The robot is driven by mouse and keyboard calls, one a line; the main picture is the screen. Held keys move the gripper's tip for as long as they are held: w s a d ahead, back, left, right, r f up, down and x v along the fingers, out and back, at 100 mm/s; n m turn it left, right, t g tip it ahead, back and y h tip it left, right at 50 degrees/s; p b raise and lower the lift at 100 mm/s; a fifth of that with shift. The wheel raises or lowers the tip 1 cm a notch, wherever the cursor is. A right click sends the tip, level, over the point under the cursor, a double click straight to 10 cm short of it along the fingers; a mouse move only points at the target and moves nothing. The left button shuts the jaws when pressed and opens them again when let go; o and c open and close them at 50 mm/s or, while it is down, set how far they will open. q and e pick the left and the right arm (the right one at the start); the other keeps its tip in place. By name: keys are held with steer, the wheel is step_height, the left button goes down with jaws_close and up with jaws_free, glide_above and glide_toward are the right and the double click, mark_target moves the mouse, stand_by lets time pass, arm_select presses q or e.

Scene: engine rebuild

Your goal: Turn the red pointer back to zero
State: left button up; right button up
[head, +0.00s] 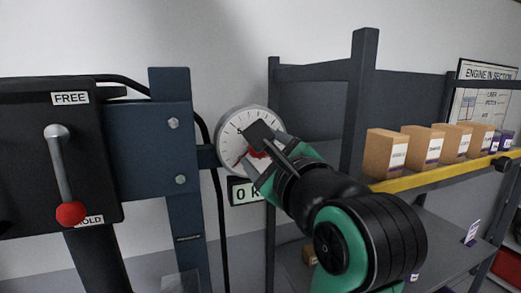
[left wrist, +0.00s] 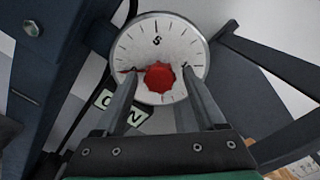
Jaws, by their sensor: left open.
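The round white dial gauge (head: 232,128) is mounted beside the blue post, partly covered by my left gripper (head: 258,152) in the head view. In the left wrist view the dial (left wrist: 150,40) shows dark tick marks and a mark like an S near the top. A red knob (left wrist: 160,78) sits at its centre, with the thin red pointer (left wrist: 126,71) reaching toward the left of the face. My left gripper (left wrist: 160,73) is open, its two fingers on either side of the knob. Whether they touch it I cannot tell. My right gripper is not in view.
A black box with a red-balled lever (head: 70,213), pointing down by HOLD, stands left. A black cable hangs behind the blue post (head: 176,130). A partly hidden sign (head: 243,192) is below the dial. A shelf with a yellow edge (head: 430,177) and several boxes stands right.

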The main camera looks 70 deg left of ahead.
arm_select(q)
steer(key=d+b, duration=0.1)
steer(key=d, duration=1)
steer(key=shift+s, duration=0.15)
steer(key=shift+a, duration=0.1)
